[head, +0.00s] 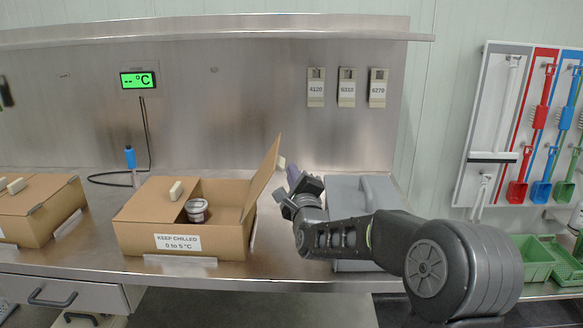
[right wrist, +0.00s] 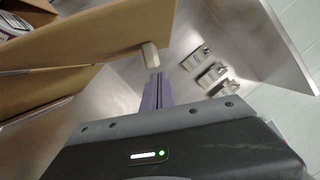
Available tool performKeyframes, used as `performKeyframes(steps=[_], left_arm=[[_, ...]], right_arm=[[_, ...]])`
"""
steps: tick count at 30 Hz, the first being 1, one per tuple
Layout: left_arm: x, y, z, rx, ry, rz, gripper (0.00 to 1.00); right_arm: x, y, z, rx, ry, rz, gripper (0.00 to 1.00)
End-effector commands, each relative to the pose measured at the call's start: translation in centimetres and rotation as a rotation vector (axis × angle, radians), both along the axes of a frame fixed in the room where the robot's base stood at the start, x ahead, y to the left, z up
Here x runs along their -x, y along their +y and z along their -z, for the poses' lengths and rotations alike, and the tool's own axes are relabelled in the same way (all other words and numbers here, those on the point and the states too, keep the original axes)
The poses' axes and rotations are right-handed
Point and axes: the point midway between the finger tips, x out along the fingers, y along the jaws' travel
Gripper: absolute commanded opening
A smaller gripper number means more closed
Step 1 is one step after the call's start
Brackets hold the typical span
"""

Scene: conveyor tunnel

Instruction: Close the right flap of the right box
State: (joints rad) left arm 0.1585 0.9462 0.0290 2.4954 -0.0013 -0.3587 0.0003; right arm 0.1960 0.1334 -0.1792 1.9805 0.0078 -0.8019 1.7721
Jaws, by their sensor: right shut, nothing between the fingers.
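The right box (head: 180,238) is a brown carton on the steel bench, labelled "KEEP CHILLED 0 to 5 °C". Its right flap (head: 262,178) stands up, leaning outward to the right; its left flap (head: 160,200) lies flat with a pale block on it. A pale block (head: 281,163) sits on the raised flap's outer side; it also shows in the right wrist view (right wrist: 150,56). A tub (head: 196,210) stands inside the box. My right gripper (head: 294,176) is shut and empty, outside the flap to its right. Its purple fingertips (right wrist: 158,84) are close to the block; contact is unclear.
A second carton (head: 38,212) stands at the left. A blue-topped bottle (head: 131,160) is behind the boxes. A grey case (head: 340,195) lies behind and beside my right arm. Numbered holders (head: 347,88) hang on the back panel, under a shelf.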

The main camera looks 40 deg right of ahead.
Motion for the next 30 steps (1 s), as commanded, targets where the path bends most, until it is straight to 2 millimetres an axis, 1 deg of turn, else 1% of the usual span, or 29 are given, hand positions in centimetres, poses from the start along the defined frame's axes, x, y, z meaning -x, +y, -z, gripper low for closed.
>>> performKeyframes(steps=[3,19,23,30], left_arm=[[0.0,0.0,-0.2,0.0,0.0,0.0,0.0],[0.0,0.0,-0.1,0.0,0.0,0.0,0.0],[0.0,0.0,-0.1,0.0,0.0,0.0,0.0],[0.0,0.0,-0.2,0.0,0.0,0.0,0.0]], right_arm=[[-0.2,0.3,-0.2,-0.001,0.0,0.001,0.0],[-0.3,0.5,-0.5,0.018,0.012,0.0,0.0],[-0.6,0.9,-0.9,0.048,0.035,-0.001,0.0],[-1.4,1.7,-2.5,0.156,0.116,-0.002,0.0]])
